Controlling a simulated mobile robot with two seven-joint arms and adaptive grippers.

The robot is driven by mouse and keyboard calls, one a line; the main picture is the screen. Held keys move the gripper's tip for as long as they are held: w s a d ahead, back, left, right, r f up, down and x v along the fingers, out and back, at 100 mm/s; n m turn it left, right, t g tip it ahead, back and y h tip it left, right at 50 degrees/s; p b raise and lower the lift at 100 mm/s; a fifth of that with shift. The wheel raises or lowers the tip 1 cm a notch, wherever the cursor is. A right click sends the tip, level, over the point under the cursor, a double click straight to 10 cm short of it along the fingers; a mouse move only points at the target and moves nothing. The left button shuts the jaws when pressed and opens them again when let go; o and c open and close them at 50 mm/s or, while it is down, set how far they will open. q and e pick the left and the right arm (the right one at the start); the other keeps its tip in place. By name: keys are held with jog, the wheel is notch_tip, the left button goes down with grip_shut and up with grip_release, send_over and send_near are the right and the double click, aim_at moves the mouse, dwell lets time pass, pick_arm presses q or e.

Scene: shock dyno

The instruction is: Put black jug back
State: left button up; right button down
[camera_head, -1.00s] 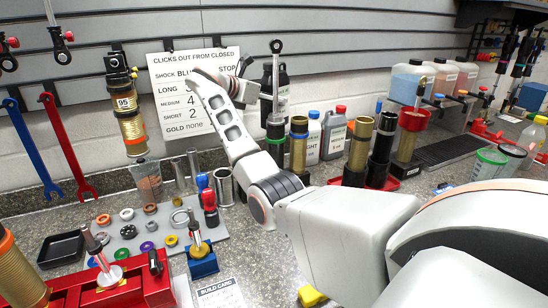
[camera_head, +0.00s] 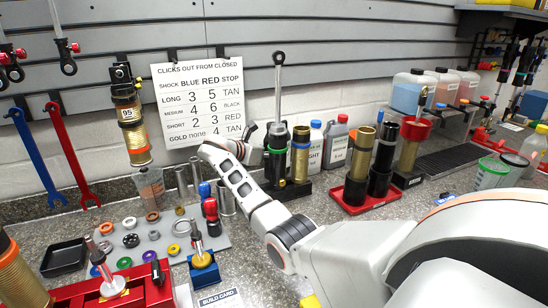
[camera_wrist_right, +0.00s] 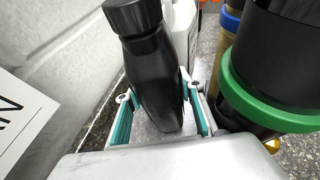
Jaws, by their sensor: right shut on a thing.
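The black jug (camera_wrist_right: 150,75) is upright between the two teal-lined fingers of my right gripper (camera_wrist_right: 160,118) in the right wrist view. The fingers are closed on its sides. In the head view my right gripper (camera_head: 252,145) is at the back of the bench near the wall, below the sign. There the jug is mostly hidden behind the gripper and a standing shock with a green ring (camera_wrist_right: 268,110). Whether the jug's base touches the bench cannot be seen. My left gripper is not in view.
A white jug with a blue cap (camera_head: 315,152) and a grey jug with a red cap (camera_head: 337,145) stand to the right along the wall. Gold and black cylinders stand in a red tray (camera_head: 349,208). A grey parts mat (camera_head: 205,240) lies at left.

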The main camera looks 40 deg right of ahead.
jog(key=shift+f, duration=0.7)
jog(key=shift+f, duration=0.15)
jog(key=c, duration=1.6)
grip_release()
jog(key=shift+f, duration=0.1)
jog(key=b+v, duration=0.1)
jog(key=v, duration=1.1)
jog(key=shift+a, duration=0.1)
